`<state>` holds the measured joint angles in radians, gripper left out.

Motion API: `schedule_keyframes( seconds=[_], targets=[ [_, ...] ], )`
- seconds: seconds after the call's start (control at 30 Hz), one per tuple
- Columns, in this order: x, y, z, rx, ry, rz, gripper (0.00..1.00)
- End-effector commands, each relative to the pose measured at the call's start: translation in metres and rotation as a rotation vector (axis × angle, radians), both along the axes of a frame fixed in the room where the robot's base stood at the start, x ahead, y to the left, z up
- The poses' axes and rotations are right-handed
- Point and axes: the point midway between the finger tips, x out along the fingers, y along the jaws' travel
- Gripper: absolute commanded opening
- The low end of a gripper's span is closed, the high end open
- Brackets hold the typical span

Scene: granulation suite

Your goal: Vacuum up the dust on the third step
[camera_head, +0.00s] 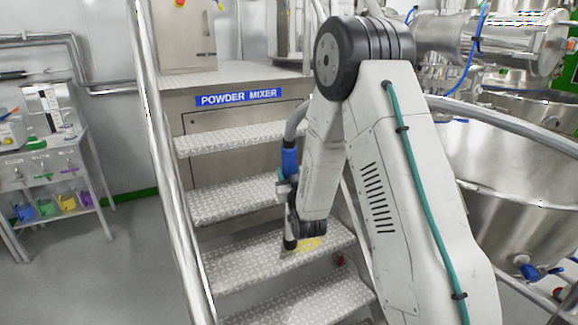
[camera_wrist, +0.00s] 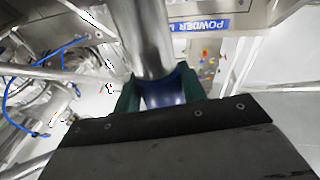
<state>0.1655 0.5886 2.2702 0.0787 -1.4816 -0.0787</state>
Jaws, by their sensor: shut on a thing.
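My gripper (camera_head: 287,186) is shut on the blue handle of the vacuum wand (camera_head: 289,161), in front of the metal stairs. In the wrist view the green fingers of my gripper (camera_wrist: 160,92) close around the blue handle (camera_wrist: 165,88), with a grey tube rising from it. The wand's dark lower end (camera_head: 290,243) is at the left side of the yellow dust (camera_head: 308,244). The dust lies on the third visible step from the top (camera_head: 240,268), partly hidden behind my arm. I cannot tell whether the wand's end touches the step.
A shiny handrail (camera_head: 172,190) runs along the stairs' left side. A large steel vessel (camera_head: 490,190) stands close on the right. A grey hose (camera_head: 297,120) runs up from the wand. A shelf with coloured scoops or bins (camera_head: 50,190) stands far left, with clear floor before it.

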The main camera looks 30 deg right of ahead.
Motion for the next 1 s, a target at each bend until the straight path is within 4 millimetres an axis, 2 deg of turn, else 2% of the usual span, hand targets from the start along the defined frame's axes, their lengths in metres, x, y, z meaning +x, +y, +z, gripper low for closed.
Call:
schedule_keyframes(
  seconds=[0.47, 1.0],
  targets=[
    [0.000, 0.000, -0.005, 0.000, -0.002, 0.001, 0.18],
    [0.000, -0.039, -0.004, 0.000, -0.002, 0.000, 0.18]
  ],
)
